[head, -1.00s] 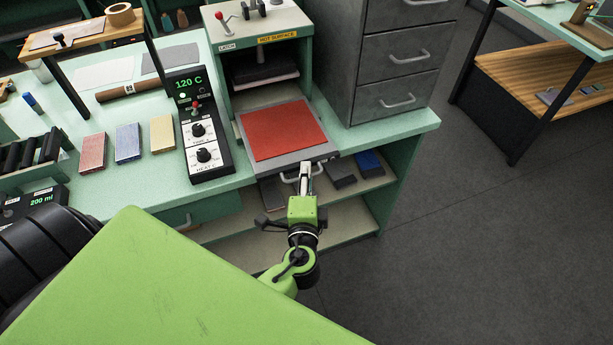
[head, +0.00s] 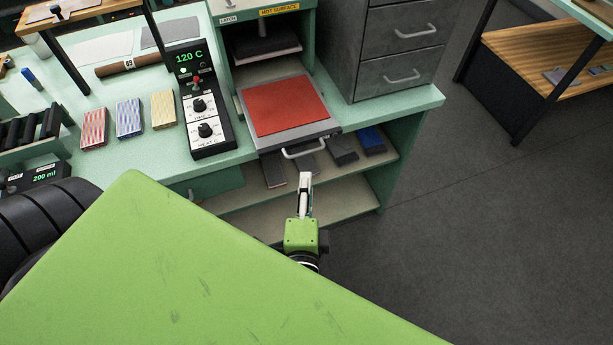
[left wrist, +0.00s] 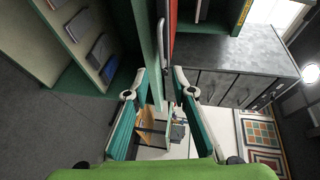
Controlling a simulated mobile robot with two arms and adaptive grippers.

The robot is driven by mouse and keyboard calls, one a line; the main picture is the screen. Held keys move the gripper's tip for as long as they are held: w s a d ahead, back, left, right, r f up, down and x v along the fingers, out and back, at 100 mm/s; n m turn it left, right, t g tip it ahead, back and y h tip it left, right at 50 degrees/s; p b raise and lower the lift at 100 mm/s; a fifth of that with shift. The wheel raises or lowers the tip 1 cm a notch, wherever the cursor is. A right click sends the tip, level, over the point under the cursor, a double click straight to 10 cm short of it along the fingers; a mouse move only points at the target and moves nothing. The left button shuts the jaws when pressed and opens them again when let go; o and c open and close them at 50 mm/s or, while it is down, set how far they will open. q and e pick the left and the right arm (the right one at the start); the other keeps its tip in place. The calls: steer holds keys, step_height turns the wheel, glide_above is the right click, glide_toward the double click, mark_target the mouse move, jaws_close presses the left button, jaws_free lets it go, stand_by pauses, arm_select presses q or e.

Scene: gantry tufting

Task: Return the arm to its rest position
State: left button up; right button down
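My left gripper (head: 306,184) hangs in front of the press bench, just below and apart from the pale handle (head: 305,150) of the pulled-out tray. In the left wrist view its two fingers (left wrist: 160,72) stand apart with nothing held between them. The tray (head: 262,146) carries a flat red sheet (head: 285,105). My right gripper is not in view.
The heated press stands over the bench with a control box (head: 200,100) reading 120 C at its left. A grey drawer cabinet (head: 400,50) is to its right. Dark and blue blocks (head: 371,140) lie on the shelf below. Open floor (head: 480,240) lies at the right.

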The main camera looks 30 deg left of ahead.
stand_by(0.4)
arm_select(q)
steer(key=s+d+f+g+h, duration=0.1)
steer(key=s+f+g+h, duration=0.2)
steer(key=f, duration=1.2)
steer(key=s+d+f+g+h, duration=0.1)
steer(key=s+f+g, duration=0.25)
steer(key=f, duration=1.15)
steer(key=s+a+f+n+g+h, duration=0.1)
steer(key=s+a+f+n+g, duration=0.1)
steer(key=s+f, duration=0.5)
steer(key=s+a+f+n+g+h+b, duration=0.1)
steer(key=s+f+n+g, duration=0.1)
steer(key=s+f+n, duration=0.2)
steer(key=s+a+f+n+g+h+b, duration=0.1)
steer(key=s+a+f+n+g, duration=0.1)
steer(key=s+f, duration=0.8)
steer(key=s+n, duration=0.1)
steer(key=s, duration=0.3)
steer(key=shift+a, duration=0.3)
steer(key=shift+f+g, duration=0.1)
steer(key=shift+g, duration=0.15)
